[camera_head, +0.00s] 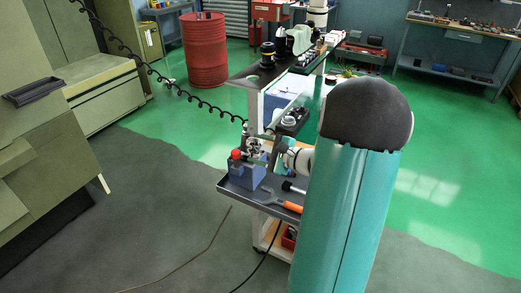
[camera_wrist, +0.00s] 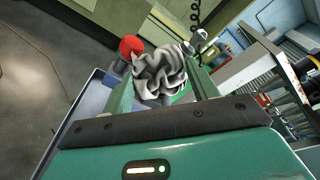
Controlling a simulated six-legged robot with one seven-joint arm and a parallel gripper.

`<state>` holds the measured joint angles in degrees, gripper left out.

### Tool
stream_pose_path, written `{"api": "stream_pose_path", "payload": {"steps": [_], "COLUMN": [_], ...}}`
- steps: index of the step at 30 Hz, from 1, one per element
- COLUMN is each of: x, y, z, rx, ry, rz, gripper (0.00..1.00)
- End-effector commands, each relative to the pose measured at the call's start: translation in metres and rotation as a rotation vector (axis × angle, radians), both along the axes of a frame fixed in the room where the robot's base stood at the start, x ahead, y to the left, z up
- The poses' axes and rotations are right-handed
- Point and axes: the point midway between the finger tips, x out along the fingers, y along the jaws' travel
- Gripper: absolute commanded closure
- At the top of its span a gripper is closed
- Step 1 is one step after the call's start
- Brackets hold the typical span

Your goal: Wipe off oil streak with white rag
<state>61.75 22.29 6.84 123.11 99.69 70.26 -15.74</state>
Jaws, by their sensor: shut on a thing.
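The white rag (camera_wrist: 160,76) is a crumpled grey-white bundle between the two green fingers of my gripper (camera_wrist: 162,92) in the wrist view. My gripper is shut on it. In the head view the rag (camera_head: 253,145) shows small and partly hidden at the tooling cart, above the cart's grey tray (camera_head: 226,186). My gripper (camera_head: 268,149) is there at its right, with my arm covering much of the cart. I cannot make out the oil streak in either view.
A blue container (camera_head: 247,177) with a red cap (camera_head: 236,155) stands on the tray close to the rag; the cap (camera_wrist: 131,46) also shows in the wrist view. An orange-handled tool (camera_head: 282,201) lies in front. A coiled black cable (camera_head: 175,83) hangs down to the cart.

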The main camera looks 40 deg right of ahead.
Motion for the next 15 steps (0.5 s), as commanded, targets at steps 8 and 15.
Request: {"api": "stream_pose_path", "payload": {"steps": [8, 15], "x": [0.0051, 0.0071], "y": [0.0016, -0.0061], "z": [-0.0007, -0.0013], "rx": [0.0, 0.0], "ry": [0.0, 0.0], "rz": [0.001, 0.0], "gripper": [0.59, 0.59]}}
